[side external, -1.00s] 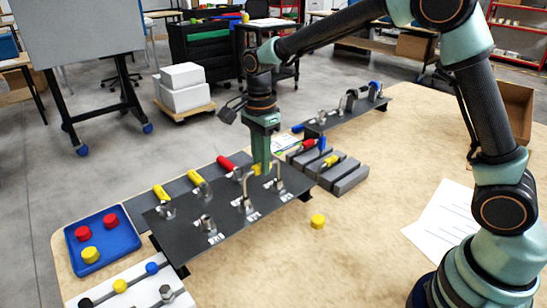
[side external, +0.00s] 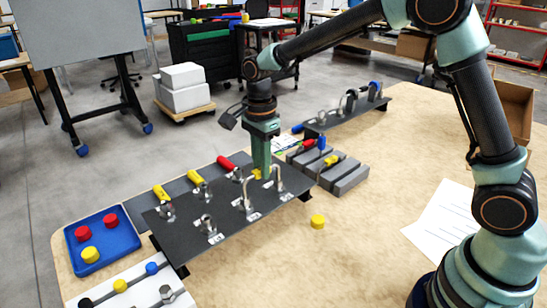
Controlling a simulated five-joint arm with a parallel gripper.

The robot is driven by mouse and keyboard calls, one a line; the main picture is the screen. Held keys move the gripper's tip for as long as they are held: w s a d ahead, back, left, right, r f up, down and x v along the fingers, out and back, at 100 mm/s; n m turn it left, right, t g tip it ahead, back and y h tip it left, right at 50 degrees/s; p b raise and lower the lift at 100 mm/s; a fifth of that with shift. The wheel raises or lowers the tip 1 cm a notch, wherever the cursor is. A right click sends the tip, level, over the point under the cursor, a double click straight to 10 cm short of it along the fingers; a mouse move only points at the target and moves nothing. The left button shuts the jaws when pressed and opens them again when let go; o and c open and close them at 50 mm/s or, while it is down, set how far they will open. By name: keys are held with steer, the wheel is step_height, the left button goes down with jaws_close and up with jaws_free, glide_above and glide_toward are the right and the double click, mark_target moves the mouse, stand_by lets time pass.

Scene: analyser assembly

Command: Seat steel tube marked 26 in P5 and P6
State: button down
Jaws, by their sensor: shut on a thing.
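My gripper (side external: 263,176) points straight down over the right part of the dark panel (side external: 184,243). It is shut on a bent steel tube (side external: 279,170), whose legs reach down towards fittings on the panel. The gripper hides part of the tube, and I cannot tell whether the leg ends are in the fittings. A number on the tube and the port labels are too small to read. Another steel fitting (side external: 207,222) stands on the panel towards the front left. A yellow piece shows at the fingertips, partly hidden.
A blue tray (side external: 125,242) with red and yellow caps lies at left. Grey slotted blocks (side external: 350,180) and a loose yellow cap (side external: 318,221) are at right. A dark rack (side external: 345,118) stands behind.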

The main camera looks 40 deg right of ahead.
steer(key=shift+f, duration=0.4)
steer(key=c, duration=0.7)
jaws_free()
steer(key=shift+r, duration=0.15)
step_height(320, 180, up, 12)
steer(key=shift+f, duration=0.1)
